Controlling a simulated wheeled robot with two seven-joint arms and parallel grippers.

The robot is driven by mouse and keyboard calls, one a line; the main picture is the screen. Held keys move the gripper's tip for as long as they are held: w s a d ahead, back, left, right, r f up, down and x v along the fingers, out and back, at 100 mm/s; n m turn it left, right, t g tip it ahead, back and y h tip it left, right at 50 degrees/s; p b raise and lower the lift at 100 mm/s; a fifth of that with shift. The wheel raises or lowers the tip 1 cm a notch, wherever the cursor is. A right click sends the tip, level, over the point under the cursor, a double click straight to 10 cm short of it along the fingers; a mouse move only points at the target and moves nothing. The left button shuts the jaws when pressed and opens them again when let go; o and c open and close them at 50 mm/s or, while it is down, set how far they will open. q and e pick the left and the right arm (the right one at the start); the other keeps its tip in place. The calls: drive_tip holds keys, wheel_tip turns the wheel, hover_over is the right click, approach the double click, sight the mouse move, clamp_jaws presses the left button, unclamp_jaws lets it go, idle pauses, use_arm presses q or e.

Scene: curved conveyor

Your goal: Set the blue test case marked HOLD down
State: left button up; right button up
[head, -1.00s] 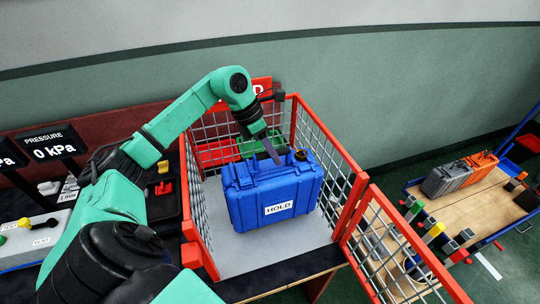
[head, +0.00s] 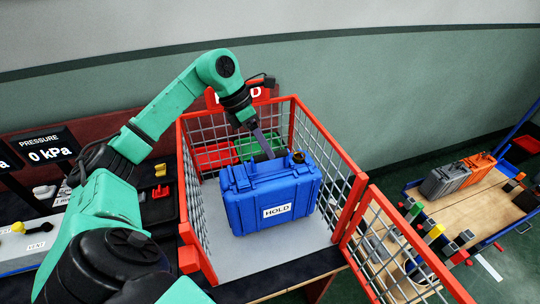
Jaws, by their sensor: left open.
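The blue test case (head: 272,195) with a white HOLD label stands upright on the grey floor of a red-framed mesh cage (head: 225,262). My left gripper (head: 268,152) is above and behind the top of the case, near its back edge. It is open and holds nothing. From this angle I cannot tell whether a finger still touches the case. My right gripper is not in view.
A red bin (head: 215,157) and a green bin (head: 252,147) sit behind the case. The cage's mesh gate (head: 392,245) stands open at the front right. A pressure display (head: 45,148) reads 0 kPa at left. A cart (head: 465,212) carries grey and orange cases.

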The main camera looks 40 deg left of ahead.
use_arm(q)
drive_tip(key=v, duration=0.8)
drive_tip(key=shift+s, duration=0.1)
